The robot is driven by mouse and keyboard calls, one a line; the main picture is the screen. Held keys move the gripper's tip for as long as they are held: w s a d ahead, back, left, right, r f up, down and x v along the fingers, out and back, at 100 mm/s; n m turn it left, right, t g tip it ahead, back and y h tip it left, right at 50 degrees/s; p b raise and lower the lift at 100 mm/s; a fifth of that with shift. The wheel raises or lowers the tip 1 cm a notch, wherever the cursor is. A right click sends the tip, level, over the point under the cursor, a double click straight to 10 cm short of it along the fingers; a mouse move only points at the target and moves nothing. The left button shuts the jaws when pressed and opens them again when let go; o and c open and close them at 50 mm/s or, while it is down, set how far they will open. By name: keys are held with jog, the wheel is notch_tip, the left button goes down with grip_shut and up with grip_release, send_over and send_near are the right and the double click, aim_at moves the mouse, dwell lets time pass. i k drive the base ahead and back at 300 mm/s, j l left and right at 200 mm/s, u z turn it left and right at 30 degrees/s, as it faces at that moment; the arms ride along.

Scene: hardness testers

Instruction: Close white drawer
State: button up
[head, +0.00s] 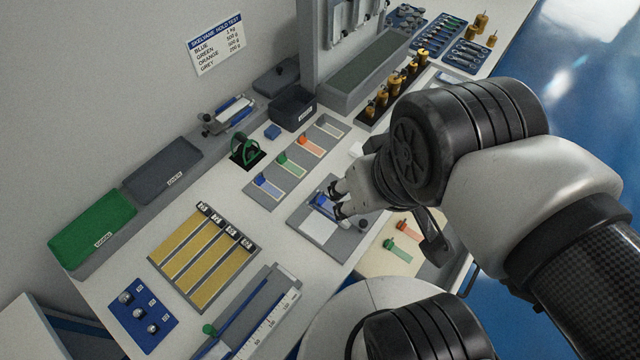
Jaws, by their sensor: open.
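The white drawer (377,262) is pulled out from the front of the bench, to the right of and below my gripper in the head view. An orange clip (408,226) and a green clip (392,246) lie in it. A metal handle (469,279) shows at its right end. My arm covers part of the drawer. My gripper (337,200) is open above a grey fixture (345,241) on the bench, apart from the drawer. A blue clip (323,204) lies on the fixture by the fingertips; I cannot tell if they touch it.
A grey rack (262,197) with blue, green and orange clips is left of my gripper. Brass weights (383,97) stand behind my arm. A board with gold strips (203,258) and green (92,226) and dark (162,170) trays are at left. Blue floor lies right.

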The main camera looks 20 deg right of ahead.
aim_at(377, 261)
jog(key=k+l, duration=0.25)
jog(key=k+l+z, duration=0.15)
jog(key=l, duration=0.2)
jog(key=k+l, duration=0.25)
jog(key=l+z, duration=0.15)
jog(key=l, duration=0.4)
jog(key=k+l+z, duration=0.1)
jog(key=z, duration=0.2)
